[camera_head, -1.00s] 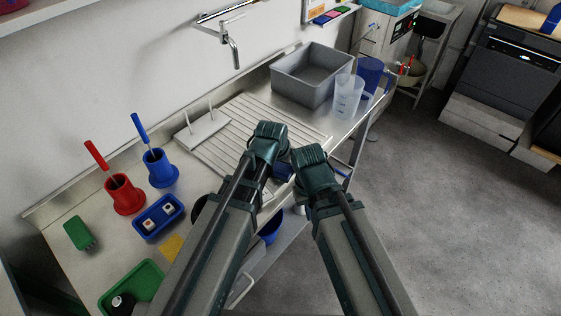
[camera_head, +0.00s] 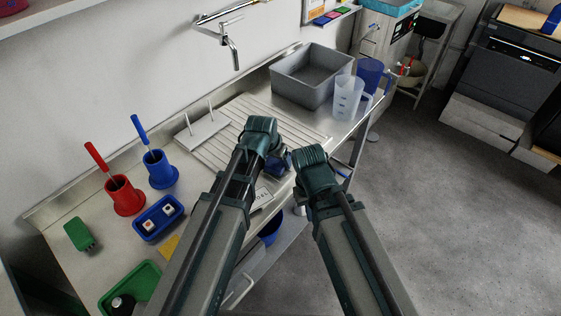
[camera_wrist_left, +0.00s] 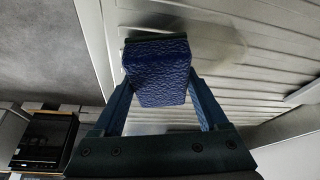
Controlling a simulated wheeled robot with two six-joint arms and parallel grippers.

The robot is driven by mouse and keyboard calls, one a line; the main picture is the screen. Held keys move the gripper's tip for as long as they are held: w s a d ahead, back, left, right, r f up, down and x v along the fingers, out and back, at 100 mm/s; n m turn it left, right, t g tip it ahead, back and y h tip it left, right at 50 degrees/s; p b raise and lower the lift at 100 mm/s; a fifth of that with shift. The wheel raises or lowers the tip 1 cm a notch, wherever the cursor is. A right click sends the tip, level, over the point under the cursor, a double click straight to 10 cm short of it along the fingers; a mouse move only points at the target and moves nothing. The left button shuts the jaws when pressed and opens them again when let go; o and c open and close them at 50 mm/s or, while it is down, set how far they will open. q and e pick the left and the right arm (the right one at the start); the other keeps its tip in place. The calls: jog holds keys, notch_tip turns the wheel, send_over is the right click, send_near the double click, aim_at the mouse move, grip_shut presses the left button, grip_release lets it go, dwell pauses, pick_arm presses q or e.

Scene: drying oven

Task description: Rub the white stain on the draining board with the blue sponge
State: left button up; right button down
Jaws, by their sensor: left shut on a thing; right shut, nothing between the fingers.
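The draining board (camera_head: 232,120) is a ridged pale metal area on the counter; its grooves (camera_wrist_left: 275,82) also fill the upper right of the left wrist view. My left gripper (camera_head: 279,163) is shut on the blue sponge (camera_head: 274,167), near the board's front edge. In the left wrist view the textured dark-blue sponge (camera_wrist_left: 158,80) sits between both fingers. I cannot tell whether it touches the board. A dull smear or shadow shows beside it; no clear white stain is visible. My right gripper (camera_head: 310,180) is shut and empty, just right of the left one, its fingertips mostly hidden.
A grey basin (camera_head: 300,90) and clear and blue jugs (camera_head: 347,97) stand at the board's far right. A white pronged rack (camera_head: 203,132) lies on its left. Red (camera_head: 125,195) and blue (camera_head: 160,170) brush holders, a blue tray (camera_head: 150,233) and a green tray (camera_head: 140,280) occupy the left counter.

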pick_arm(q)
jog(key=shift+a, duration=0.1)
jog(key=shift+w+a+f, duration=0.1)
jog(key=shift+w+a, duration=0.45)
jog(key=shift+a, duration=0.15)
jog(key=shift+w+a, duration=0.5)
jog(key=shift+a, duration=0.2)
jog(key=shift+w+a, duration=0.1)
jog(key=shift+w+a, duration=1.1)
jog(key=shift+a, duration=0.3)
jog(key=shift+w+a, duration=0.5)
jog(key=shift+a, duration=0.2)
jog(key=shift+w+a, duration=0.45)
jog(key=shift+a, duration=0.25)
